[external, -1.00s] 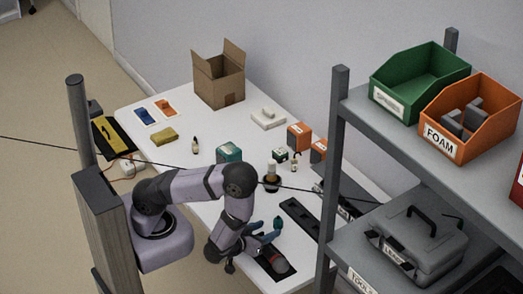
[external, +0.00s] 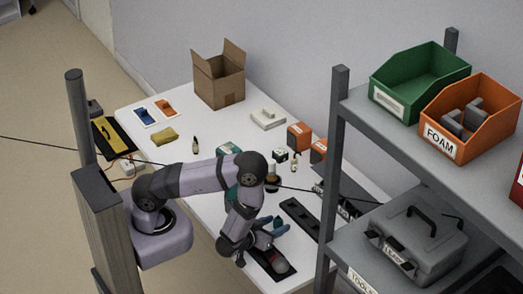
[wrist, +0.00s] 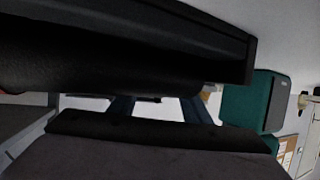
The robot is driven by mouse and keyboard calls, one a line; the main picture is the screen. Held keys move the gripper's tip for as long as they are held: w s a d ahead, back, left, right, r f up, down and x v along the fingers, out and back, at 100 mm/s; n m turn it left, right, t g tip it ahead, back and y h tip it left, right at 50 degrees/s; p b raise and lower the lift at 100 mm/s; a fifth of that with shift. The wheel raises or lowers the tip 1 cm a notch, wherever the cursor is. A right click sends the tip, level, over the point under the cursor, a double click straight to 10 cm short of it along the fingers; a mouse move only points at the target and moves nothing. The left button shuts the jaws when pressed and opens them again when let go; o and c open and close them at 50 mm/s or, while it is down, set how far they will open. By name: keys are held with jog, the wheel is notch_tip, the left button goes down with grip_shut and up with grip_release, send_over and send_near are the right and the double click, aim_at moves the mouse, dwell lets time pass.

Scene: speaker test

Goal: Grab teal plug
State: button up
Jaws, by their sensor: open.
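My gripper (external: 275,231) has blue fingers, open and low over the near right end of the white table. The fingers also show in the wrist view (wrist: 160,109), apart, with dark parts hiding much of the space around them. I cannot pick out the teal plug with certainty now. A large teal shape (wrist: 240,105) with a dark grey panel stands at the right of the wrist view; I cannot tell what it is. A teal box (external: 229,149) shows behind my arm, partly hidden.
A black tray with a round reddish-grey thing (external: 281,266) lies beside my gripper. A long black holder (external: 300,218) is to its right. A grey shelf post (external: 331,180) stands close on the right. An open cardboard box (external: 218,80) is at the back.

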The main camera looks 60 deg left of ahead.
aim_at(278, 219)
jog(key=shift+x, duration=0.95)
jog(key=shift+c, duration=0.6)
grip_shut()
jog(key=shift+r, duration=0.15)
jog(key=shift+r, duration=4.9)
